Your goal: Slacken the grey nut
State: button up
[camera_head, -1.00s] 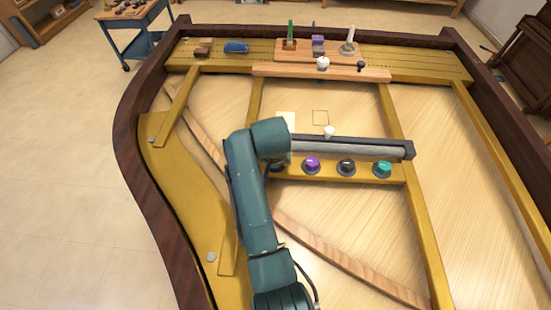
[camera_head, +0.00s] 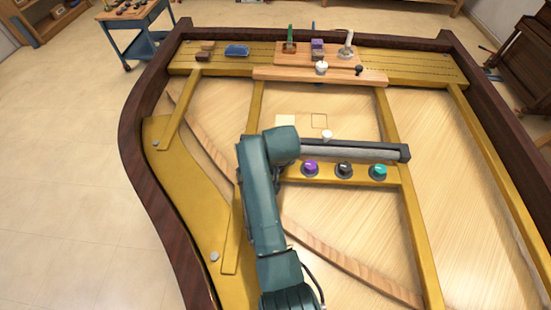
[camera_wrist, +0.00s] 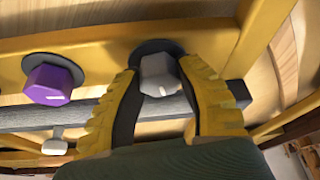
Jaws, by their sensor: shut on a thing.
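The grey nut (camera_wrist: 158,75) sits on a dark round base on the yellow frame in the wrist view. My gripper (camera_wrist: 157,80) has its two yellow ribbed fingers on either side of the nut, shut on it. The purple nut (camera_wrist: 50,82) stands to its left there, apart from the fingers. In the head view the grey nut and my fingertips are hidden behind my teal arm. The purple nut also shows there (camera_head: 310,167), right of my arm, with a black nut (camera_head: 344,170) and a teal nut (camera_head: 378,172) further right in the row.
A long grey padded bar (camera_head: 355,151) runs just behind the nuts. A small white peg (camera_head: 327,136) stands behind it. A wooden tray (camera_head: 335,60) with tools lies at the back. Dark wooden rims enclose the piano; the pale soundboard ahead of the nuts is open.

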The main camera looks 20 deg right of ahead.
jog(key=n+y+p, duration=0.1)
jog(key=n+p, duration=0.1)
jog(key=n, duration=0.1)
jog(key=shift+n+y, duration=0.3)
jog(key=n, duration=0.1)
jog(key=n+y+b, duration=0.1)
jog(key=n, duration=0.1)
jog(key=shift+f+n, duration=0.25)
jog(key=shift+n, duration=0.05)
jog(key=n+y+b, duration=0.1)
jog(key=n+b, duration=0.1)
jog(key=shift+f+n+g, duration=0.15)
jog(key=shift+n+g, duration=0.15)
jog(key=shift+n, duration=0.1)
jog(key=n+y+b, duration=0.1)
jog(key=n+b, duration=0.1)
jog(key=b, duration=0.2)
jog(key=shift+f+g, duration=0.1)
jog(key=shift+g, duration=0.3)
jog(key=n+b, duration=0.1)
jog(key=b, duration=0.1)
jog(key=n+b, duration=0.1)
jog(key=b, duration=0.1)
jog(key=shift+r+n+g+y, duration=0.3)
jog(key=shift+r, duration=0.1)
jog(key=o, duration=1.3)
jog(key=shift+a, duration=0.1)
jog(key=shift+c, duration=0.2)
jog(key=shift+r, duration=0.1)
